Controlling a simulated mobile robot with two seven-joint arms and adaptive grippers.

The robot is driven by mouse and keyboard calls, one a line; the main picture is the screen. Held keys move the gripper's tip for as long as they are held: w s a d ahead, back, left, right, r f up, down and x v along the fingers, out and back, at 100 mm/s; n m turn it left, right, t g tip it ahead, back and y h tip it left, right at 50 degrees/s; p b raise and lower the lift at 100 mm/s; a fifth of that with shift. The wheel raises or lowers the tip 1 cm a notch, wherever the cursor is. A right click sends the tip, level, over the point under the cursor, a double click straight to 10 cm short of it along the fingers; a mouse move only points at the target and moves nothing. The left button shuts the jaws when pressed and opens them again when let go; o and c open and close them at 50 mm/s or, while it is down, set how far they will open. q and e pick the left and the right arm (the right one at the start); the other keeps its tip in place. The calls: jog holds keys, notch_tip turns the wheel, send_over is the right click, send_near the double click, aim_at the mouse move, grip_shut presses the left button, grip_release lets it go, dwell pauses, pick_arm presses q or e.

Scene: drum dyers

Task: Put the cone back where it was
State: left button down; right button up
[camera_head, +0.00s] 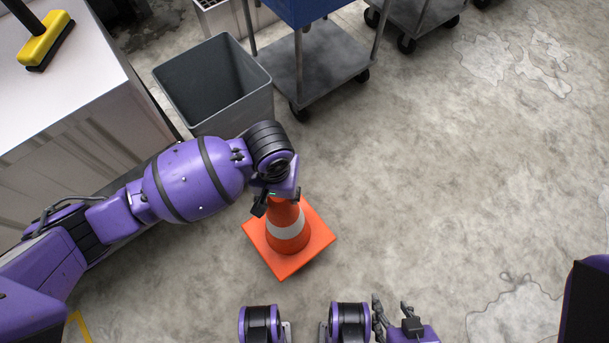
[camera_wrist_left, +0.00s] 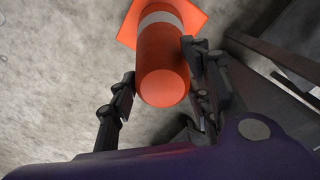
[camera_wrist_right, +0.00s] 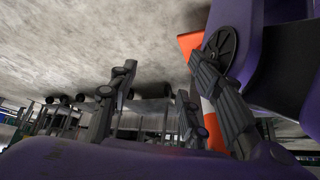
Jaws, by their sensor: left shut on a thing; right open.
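An orange traffic cone (camera_head: 288,240) with a white band and a square base is upright over the bare floor near the middle of the head view. My left gripper (camera_head: 272,203) is shut on its top. In the left wrist view the cone's rounded tip (camera_wrist_left: 165,85) lies between the two fingers. Whether its base touches the floor is hard to tell. My right gripper (camera_head: 393,312) is at the bottom edge of the head view, open and empty. The right wrist view shows part of the cone (camera_wrist_right: 191,44) behind that gripper.
A grey open bin (camera_head: 213,85) stands behind the cone, beside a white-topped cabinet (camera_head: 75,95) with a yellow brush (camera_head: 45,40) on it. A metal cart (camera_head: 318,70) on wheels is further back. A yellow floor marking (camera_head: 79,325) shows at bottom left. Floor to the right is clear.

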pick_arm(q)
jog(key=w+d+f+b, duration=0.5)
jog(key=w+f, duration=0.4)
jog(key=f, duration=0.2)
jog(key=shift+w+d+f+b, duration=0.15)
jog(key=shift+w+d+b, duration=0.05)
jog(key=shift+b, duration=0.35)
jog(key=c, duration=0.9)
grip_release()
jog(key=shift+s+f, duration=0.1)
jog(key=shift+f, duration=0.05)
